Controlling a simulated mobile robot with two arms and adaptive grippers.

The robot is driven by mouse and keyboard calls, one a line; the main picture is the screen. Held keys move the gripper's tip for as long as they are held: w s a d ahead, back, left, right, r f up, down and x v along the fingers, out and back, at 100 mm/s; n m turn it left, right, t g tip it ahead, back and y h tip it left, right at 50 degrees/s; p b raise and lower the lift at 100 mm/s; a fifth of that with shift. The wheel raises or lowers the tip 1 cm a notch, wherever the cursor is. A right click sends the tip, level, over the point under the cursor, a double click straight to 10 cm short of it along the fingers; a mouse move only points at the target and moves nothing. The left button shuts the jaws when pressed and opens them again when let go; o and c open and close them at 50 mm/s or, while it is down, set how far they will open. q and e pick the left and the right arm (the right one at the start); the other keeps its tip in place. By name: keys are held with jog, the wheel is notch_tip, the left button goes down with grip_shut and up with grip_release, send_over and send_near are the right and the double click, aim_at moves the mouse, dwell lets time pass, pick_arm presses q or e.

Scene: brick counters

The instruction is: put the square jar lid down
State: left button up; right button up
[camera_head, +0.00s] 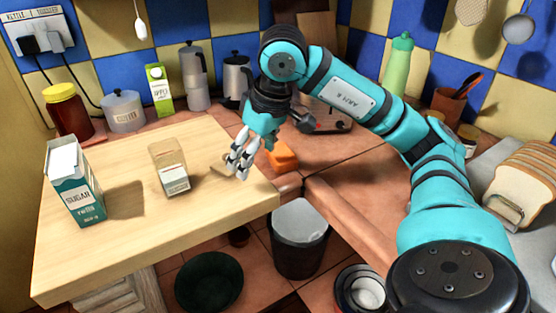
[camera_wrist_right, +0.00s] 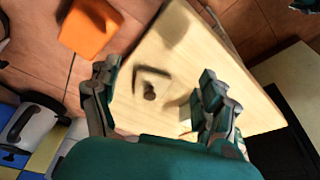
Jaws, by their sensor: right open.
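My right gripper (camera_head: 238,168) is open over the right part of the wooden counter, fingers pointing down. In the right wrist view, the square jar lid (camera_wrist_right: 150,89) is a pale piece with a dark edge and a small dark knob. It appears to lie on the wood, in the gap between the spread fingers (camera_wrist_right: 157,78), with clear space to both. In the head view the gripper mostly hides it. A square glass jar (camera_head: 170,169) with a label stands open on the counter, left of the gripper. My left gripper is not seen.
A sugar carton (camera_head: 74,180) stands at the counter's left. An orange block (camera_head: 283,156) sits on the tiles just behind the gripper. A bin (camera_head: 298,240) stands below the counter's edge.

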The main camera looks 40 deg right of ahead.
jog(key=s, duration=0.4)
jog(key=shift+s+d+b, duration=0.3)
jog(key=shift+d+b, duration=0.05)
jog(key=shift+b, duration=0.05)
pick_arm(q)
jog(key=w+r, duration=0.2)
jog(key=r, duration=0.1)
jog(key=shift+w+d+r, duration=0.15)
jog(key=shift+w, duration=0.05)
pick_arm(e)
jog(key=shift+s, duration=0.5)
